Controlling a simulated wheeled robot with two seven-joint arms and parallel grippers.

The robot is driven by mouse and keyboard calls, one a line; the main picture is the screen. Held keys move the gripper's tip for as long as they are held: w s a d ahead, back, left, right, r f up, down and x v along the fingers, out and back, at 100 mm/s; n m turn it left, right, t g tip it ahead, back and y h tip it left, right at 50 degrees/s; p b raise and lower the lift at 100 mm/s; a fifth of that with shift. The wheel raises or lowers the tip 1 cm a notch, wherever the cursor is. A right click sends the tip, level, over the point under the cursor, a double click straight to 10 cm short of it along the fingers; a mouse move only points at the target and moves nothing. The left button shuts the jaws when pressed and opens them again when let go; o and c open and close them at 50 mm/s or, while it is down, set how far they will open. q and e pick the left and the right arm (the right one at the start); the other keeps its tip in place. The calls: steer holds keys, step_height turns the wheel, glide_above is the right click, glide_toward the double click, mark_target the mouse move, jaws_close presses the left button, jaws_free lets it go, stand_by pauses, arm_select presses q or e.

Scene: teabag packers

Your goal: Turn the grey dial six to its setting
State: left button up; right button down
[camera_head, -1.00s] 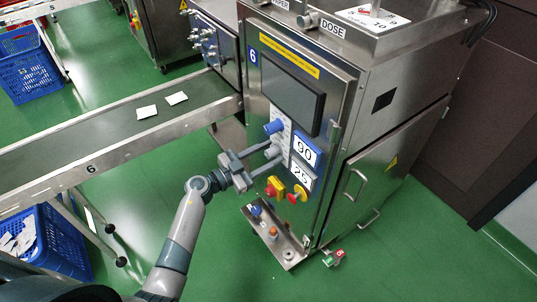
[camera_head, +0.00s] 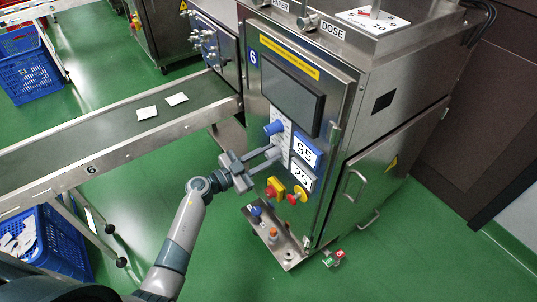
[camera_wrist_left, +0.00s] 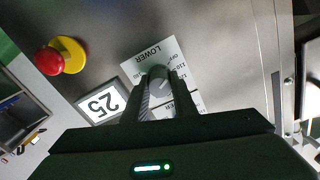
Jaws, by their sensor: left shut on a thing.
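The grey dial (camera_wrist_left: 158,80) sits on a white scale plate marked LOWER (camera_wrist_left: 152,58) on the front of machine 6. My left gripper (camera_head: 274,155) is shut on the dial, one finger on each side, as the left wrist view also shows (camera_wrist_left: 159,82). The fingers hide parts of the dial and its scale, so I cannot read its pointer clearly. The grey-framed card beside it reads 25 (camera_head: 301,176). A blue dial (camera_head: 274,128) is just above, and the blue-framed display beside it reads 95 (camera_head: 306,151). My right gripper is not in view.
A red-and-yellow emergency button (camera_wrist_left: 62,56) and a red-and-yellow switch (camera_head: 276,187) sit below the dials. A dark screen (camera_head: 290,92) is above. A conveyor (camera_head: 110,128) runs to the left. A steel tray (camera_head: 283,247) juts out below.

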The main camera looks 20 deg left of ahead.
arm_select(q)
steer(key=shift+m+p, duration=0.3)
steer(key=shift+m, duration=1.5)
steer(key=shift+f+m, duration=0.1)
steer(key=shift+m, duration=2.6)
steer(key=m+b, duration=0.1)
steer(key=m, duration=0.1)
steer(key=shift+m, duration=0.4)
steer(key=shift+f+m, duration=0.1)
steer(key=shift+m, duration=0.4)
steer(key=m+b, duration=0.2)
steer(key=m, duration=0.3)
steer(key=shift+s+b, duration=0.1)
steer(key=shift+b, duration=0.3)
steer(key=m+b, duration=0.1)
steer(key=m, duration=0.2)
steer(key=shift+m, duration=0.3)
steer(key=shift+m+b, duration=0.55)
steer(key=shift+m, duration=0.35)
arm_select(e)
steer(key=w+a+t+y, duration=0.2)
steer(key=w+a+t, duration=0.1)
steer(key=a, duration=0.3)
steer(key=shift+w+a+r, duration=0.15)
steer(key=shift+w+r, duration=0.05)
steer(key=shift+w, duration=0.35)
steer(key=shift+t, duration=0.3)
